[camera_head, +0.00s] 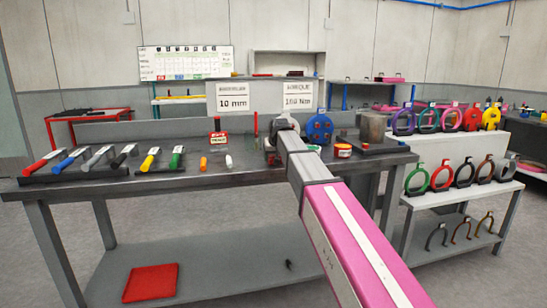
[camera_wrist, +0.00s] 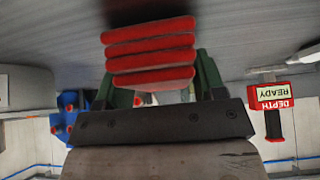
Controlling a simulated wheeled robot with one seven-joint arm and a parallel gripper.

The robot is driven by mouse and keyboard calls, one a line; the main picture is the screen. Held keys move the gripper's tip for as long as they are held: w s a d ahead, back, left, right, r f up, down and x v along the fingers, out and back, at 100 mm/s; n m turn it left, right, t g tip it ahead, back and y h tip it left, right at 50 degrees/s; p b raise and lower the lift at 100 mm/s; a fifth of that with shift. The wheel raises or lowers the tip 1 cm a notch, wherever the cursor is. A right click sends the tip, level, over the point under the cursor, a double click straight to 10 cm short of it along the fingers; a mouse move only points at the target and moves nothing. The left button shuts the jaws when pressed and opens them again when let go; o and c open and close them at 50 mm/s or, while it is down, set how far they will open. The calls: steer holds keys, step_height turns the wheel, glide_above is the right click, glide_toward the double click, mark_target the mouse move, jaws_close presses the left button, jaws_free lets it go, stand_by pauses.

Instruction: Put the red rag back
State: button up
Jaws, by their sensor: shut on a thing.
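The red rag (camera_wrist: 150,52) shows in the wrist view as a thick bundle of stacked red folds. My gripper (camera_wrist: 152,88) is shut on it, with a green finger on either side. The rag is close to a grey surface and casts a dark shadow there; I cannot tell whether it touches. In the head view my gripper (camera_head: 284,128) is over the back of the workbench (camera_head: 190,185), and my arm hides the rag. A flat red square (camera_head: 150,282) lies on the bench's lower shelf at left; I cannot tell whether it is cloth or a mat.
Several coloured-handled tools (camera_head: 100,160) lie at the bench's left. A red depth gauge (camera_wrist: 273,97) stands nearby. A blue holed part (camera_head: 319,128) and a metal cylinder (camera_head: 373,128) stand right of my gripper. A rack of coloured rings (camera_head: 455,175) is at right.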

steer(key=shift+f, duration=0.15)
steer(key=o, duration=0.9)
steer(key=v, duration=1.2)
